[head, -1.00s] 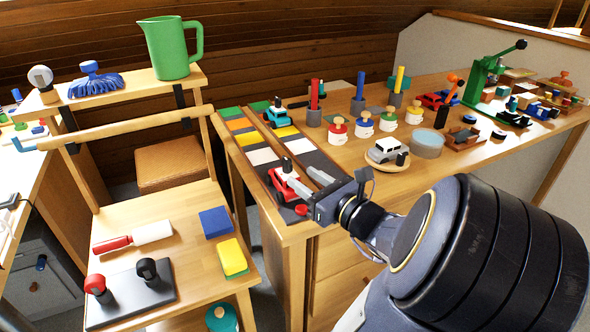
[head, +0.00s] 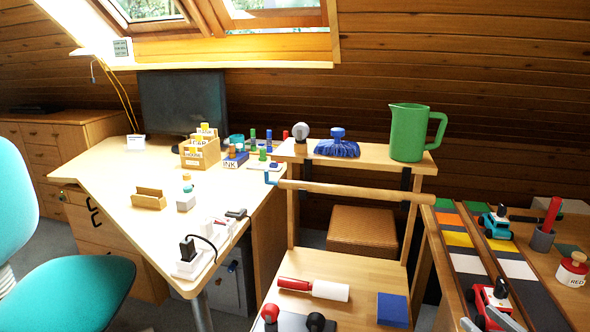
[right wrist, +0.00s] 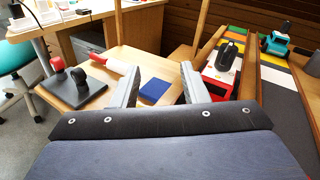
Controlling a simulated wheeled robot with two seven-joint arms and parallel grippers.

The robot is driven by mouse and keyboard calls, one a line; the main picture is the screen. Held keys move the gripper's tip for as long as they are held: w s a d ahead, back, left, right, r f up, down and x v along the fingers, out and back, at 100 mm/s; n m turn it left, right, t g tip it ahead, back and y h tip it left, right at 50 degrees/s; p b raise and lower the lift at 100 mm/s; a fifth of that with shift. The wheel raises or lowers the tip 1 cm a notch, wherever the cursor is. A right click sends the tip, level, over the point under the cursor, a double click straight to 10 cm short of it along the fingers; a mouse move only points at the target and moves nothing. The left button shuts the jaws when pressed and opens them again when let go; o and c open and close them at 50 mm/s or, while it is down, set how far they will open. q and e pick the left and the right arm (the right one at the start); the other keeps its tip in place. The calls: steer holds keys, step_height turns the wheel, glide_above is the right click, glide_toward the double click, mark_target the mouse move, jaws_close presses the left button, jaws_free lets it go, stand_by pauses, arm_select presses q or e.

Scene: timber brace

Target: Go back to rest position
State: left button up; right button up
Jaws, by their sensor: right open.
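My right gripper (right wrist: 160,75) is open in the right wrist view, with nothing between its two grey fingers. In the head view only its fingertips (head: 487,320) show, at the bottom edge near the red toy car (head: 491,302). The red car with its black knob also shows just right of the right finger in the wrist view (right wrist: 221,68); whether they touch I cannot tell. It sits on the striped track board (head: 470,263). A teal toy car (head: 497,224) sits farther up the board. My left gripper is not in view.
A wooden cart (head: 350,268) holds a white roller with red handle (head: 315,289), a blue block (head: 392,309) and black and red knobs. A green jug (head: 408,133) stands on its upper shelf. The desk (head: 140,185) and teal chair (head: 80,290) are left.

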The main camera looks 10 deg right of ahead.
steer(key=w+a+f+n+g+y, duration=0.15)
steer(key=a+n+g+y, duration=0.25)
steer(key=a+n+y, duration=0.55)
steer(key=s+a+f+n+g+h, duration=0.35)
steer(key=a+n, duration=0.25)
steer(key=n, duration=0.6)
steer(key=s+a+f+n+g+h, duration=0.25)
steer(key=a+n+g, duration=0.2)
steer(key=n, duration=0.65)
step_height(320, 180, up, 23)
steer(key=p, duration=2.4)
steer(key=shift+s+a, duration=0.3)
steer(key=shift+s, duration=0.05)
steer(key=shift+r, duration=0.1)
steer(key=shift+c, duration=0.4)
steer(key=shift+s+d+t, duration=0.1)
steer(key=shift+t, duration=0.2)
